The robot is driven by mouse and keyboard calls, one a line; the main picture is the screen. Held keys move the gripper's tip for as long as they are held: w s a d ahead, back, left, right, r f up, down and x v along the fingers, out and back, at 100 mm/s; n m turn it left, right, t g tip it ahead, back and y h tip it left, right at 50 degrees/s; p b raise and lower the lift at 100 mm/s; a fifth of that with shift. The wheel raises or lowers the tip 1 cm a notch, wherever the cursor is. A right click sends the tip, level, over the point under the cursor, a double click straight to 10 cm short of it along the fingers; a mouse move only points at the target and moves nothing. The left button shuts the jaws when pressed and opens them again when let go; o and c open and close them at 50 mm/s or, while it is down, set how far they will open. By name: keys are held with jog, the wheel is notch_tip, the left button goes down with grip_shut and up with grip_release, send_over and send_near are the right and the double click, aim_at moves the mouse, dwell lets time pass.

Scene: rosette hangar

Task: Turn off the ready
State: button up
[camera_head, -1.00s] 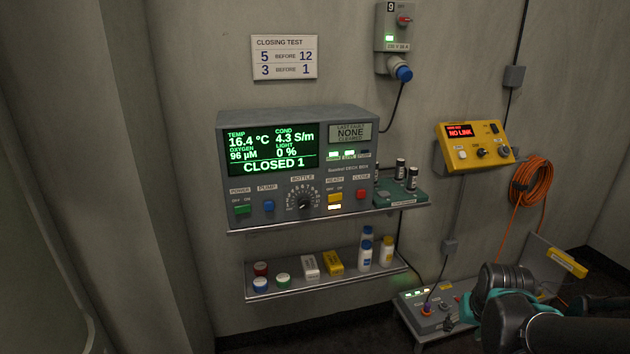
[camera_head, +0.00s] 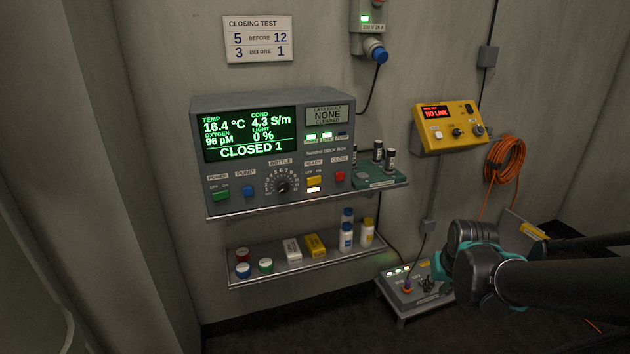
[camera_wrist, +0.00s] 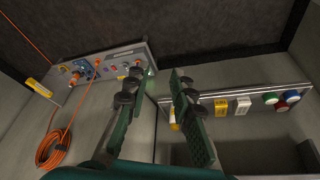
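The READY switch (camera_head: 314,181) is a yellow rocker with OFF and ON marks on the front of a grey control box (camera_head: 232,199). A white lamp (camera_head: 314,190) just below it is lit. The box's screen (camera_head: 250,134) reads CLOSED 1. My gripper shows in the wrist view (camera_wrist: 163,75) with its two green fingers apart and nothing between them. In the head view my arm reaches in from the right, and my gripper is low, right of the box and well apart from the switch. The fingertips are hard to make out there.
The box stands on a wall shelf (camera_head: 225,217) with a green board of dark cylinders (camera_head: 380,177). A lower shelf (camera_head: 250,283) holds bottles and jars. A yellow NO LINK panel (camera_head: 447,130), an orange cable coil (camera_head: 502,163) and a low grey panel (camera_head: 400,311) are at right.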

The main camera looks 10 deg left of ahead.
jog(key=shift+n+y, duration=0.3)
jog(key=shift+n, duration=0.5)
jog(key=w+a+r, duration=0.2)
jog(key=w, duration=0.1)
jog(key=w+a+r, duration=0.3)
jog(key=shift+w+a+r, duration=0.1)
jog(key=shift+w+r, duration=0.05)
jog(key=shift+r, duration=0.05)
grip_shut()
jog(key=w+a+r+n+y, duration=0.1)
jog(key=w+a+r+n, duration=0.2)
jog(key=a+r, duration=0.7)
jog(key=w+a+r+n+y, duration=0.1)
jog(key=w+a+r, duration=0.4)
jog(key=a+r, duration=0.5)
jog(key=a+n, duration=0.1)
jog(key=a, duration=0.4)
jog(key=shift+w+a+r+n+g, duration=0.25)
jog(key=shift+a+r+n+g, duration=0.1)
jog(key=shift+a+n+g, duration=0.05)
